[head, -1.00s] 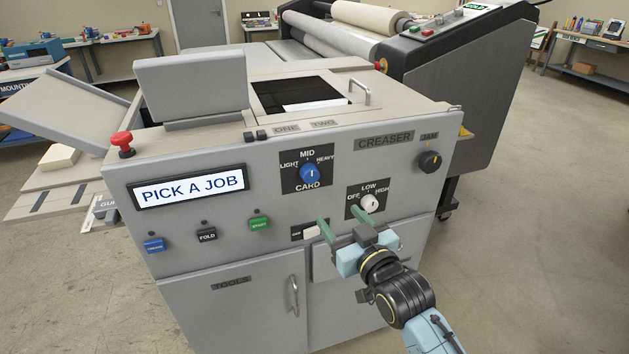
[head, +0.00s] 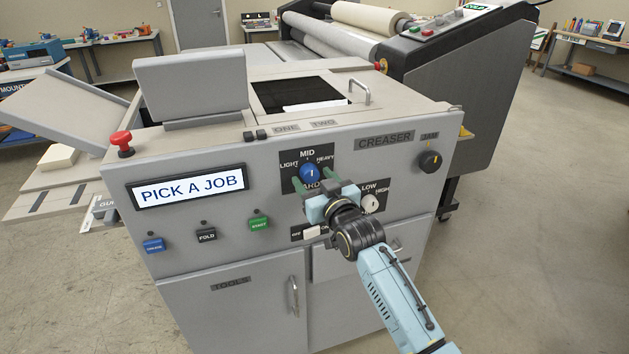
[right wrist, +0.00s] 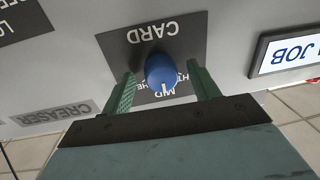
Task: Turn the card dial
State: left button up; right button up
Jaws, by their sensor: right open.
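The blue card dial (head: 309,173) sits on a dark plate marked LIGHT, MID, HEAVY and CARD on the front of the grey creaser. Its white pointer mark is up, toward MID. My right gripper (head: 315,180) is at the dial, with its green fingers open. In the right wrist view the dial (right wrist: 160,72) shows upside down between the two fingers of the gripper (right wrist: 160,92), with a gap on each side. The fingers do not appear to touch it. My left gripper is not in view.
A white OFF/LOW/HIGH dial (head: 371,203) is just right of my gripper, and a black JAM knob (head: 430,161) is further right. A display (head: 190,187) reading PICK A JOB is to the left. A white rocker switch (head: 312,231) and a drawer lie below.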

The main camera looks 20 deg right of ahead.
jog(key=shift+w, duration=0.2)
jog(key=c, duration=1)
jog(key=shift+o, duration=0.2)
